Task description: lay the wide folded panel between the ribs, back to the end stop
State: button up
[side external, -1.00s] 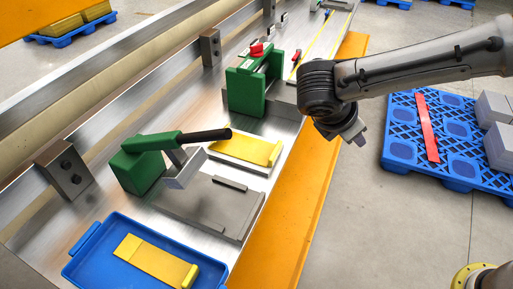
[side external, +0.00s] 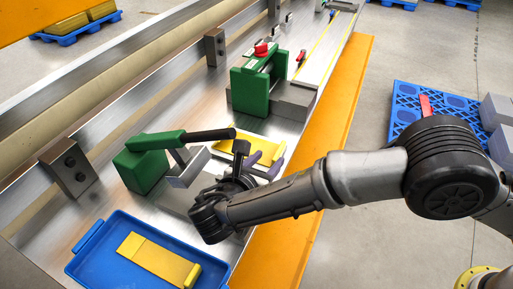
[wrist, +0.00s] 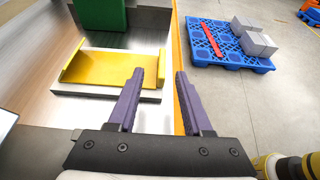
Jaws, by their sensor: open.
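A yellow folded panel (side external: 232,146) lies on a pale raised plate (wrist: 95,92); in the wrist view the panel (wrist: 115,68) shows a raised lip at each end. A second yellow panel (side external: 155,260), with a lip at one end, lies in a blue tray (side external: 85,240). I cannot tell for sure which is the wide one. The grey ribbed fixture (side external: 177,201) is mostly hidden behind my arm. My gripper (side external: 267,163) is open and empty. In the wrist view its purple fingers (wrist: 159,75) are near the panel's right-hand lip, with no contact visible.
A green clamp (side external: 150,165) with a dark handle and metal block (side external: 188,168) stands beside the fixture. A green press (side external: 250,88) stands beyond the raised plate. An orange rail (side external: 335,100) runs along the bench's front edge. A blue pallet (wrist: 235,52) is on the floor.

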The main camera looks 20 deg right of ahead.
aim_at(280, 148)
jog(key=shift+x, duration=4.35)
jog(key=shift+s+d, duration=0.1)
grip_shut()
jog(key=shift+r, duration=0.1)
